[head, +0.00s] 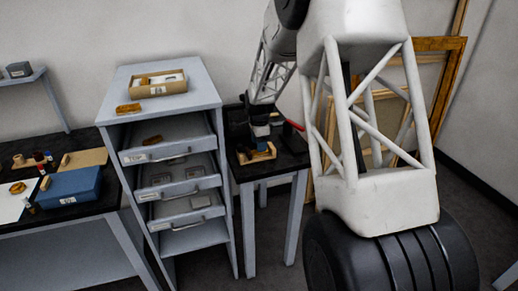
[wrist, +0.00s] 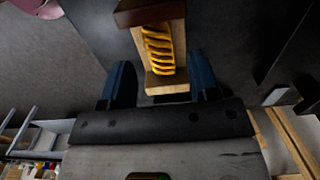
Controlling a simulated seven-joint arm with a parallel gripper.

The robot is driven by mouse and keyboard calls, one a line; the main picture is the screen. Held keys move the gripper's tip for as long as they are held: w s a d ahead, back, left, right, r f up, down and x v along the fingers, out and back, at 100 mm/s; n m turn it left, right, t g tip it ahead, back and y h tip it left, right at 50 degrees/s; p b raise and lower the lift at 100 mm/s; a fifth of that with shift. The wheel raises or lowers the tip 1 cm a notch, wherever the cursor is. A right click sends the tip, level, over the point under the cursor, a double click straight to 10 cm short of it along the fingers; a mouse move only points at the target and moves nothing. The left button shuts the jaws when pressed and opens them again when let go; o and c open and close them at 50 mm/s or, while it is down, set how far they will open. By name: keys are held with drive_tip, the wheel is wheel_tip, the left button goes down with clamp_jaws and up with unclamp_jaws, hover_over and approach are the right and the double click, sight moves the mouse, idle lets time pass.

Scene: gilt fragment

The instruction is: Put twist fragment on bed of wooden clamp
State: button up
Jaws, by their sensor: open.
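The gold twist fragment (wrist: 158,50) lies lengthwise along the pale bed of the wooden clamp (wrist: 165,84), with a dark red-brown block of the clamp at its far end. In the head view the clamp (head: 258,154) stands on a small black table; the fragment is too small and covered to make out clearly there. My gripper (wrist: 162,82) is open, its two blue fingers apart on either side of the clamp's near end. In the head view my gripper (head: 261,132) is just above the clamp. Whether the fingers touch anything is hidden.
A grey cabinet (head: 228,195) with open drawers stands left of the small table (head: 283,164). A carton (head: 159,83) and a gilt piece (head: 128,108) are on its top; another piece (head: 152,140) lies in the top drawer. A blue box (head: 68,187) is on the left bench. Frames lean behind my arm.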

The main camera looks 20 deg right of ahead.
wheel_tip(320, 180, up, 9)
idle(0.4)
idle(0.7)
drive_tip(key=s+a+r+n, duration=0.2)
drive_tip(key=s+r+n, duration=0.15)
drive_tip(key=s, duration=0.45)
drive_tip(key=s+a+r+n+t, duration=0.1)
drive_tip(key=s+a+r+n, duration=0.15)
drive_tip(key=s+r, duration=0.4)
drive_tip(key=s+a+r+n, duration=0.2)
drive_tip(key=s+r+n, duration=0.1)
drive_tip(key=s, duration=0.7)
drive_tip(key=s+a+n, duration=0.2)
drive_tip(key=s+n, duration=0.2)
drive_tip(key=s, duration=0.8)
drive_tip(key=s+a+f+n+t, duration=0.1)
drive_tip(key=s+n, duration=0.3)
drive_tip(key=s, duration=0.9)
drive_tip(key=shift+a+f+n+t, duration=0.3)
drive_tip(key=shift+a+n, duration=0.1)
drive_tip(key=shift+a, duration=0.25)
